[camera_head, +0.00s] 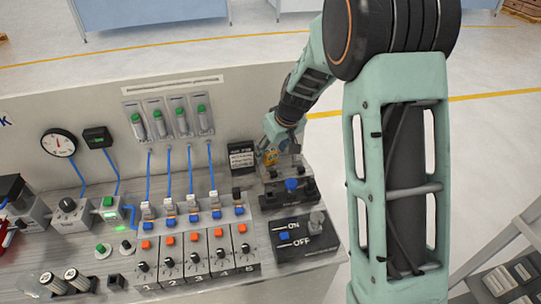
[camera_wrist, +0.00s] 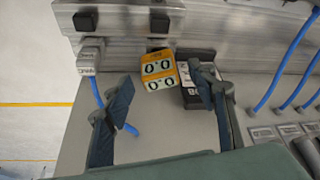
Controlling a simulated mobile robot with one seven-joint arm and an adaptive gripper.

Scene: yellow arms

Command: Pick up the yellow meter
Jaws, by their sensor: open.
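The yellow meter (camera_wrist: 160,70) shows in the wrist view as a small yellow block with a pale face and several dark oval marks. It is near the metal rail, beyond and between my fingertips, closer to the right finger. In the head view the yellow meter (camera_head: 270,157) is a small yellow patch near the right end of the panel, partly hidden by my gripper. My gripper (camera_wrist: 161,88) is open, with its fingers spread and nothing held. In the head view my gripper (camera_head: 279,142) is right above the meter.
A dark block with a white label (camera_head: 242,157) stands left of the meter. A dark base with a blue knob (camera_head: 292,185) is in front of it, and an ON/OFF box (camera_head: 303,240) nearer. Blue hoses (camera_head: 189,170) and a row of switch units (camera_head: 195,250) lie left.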

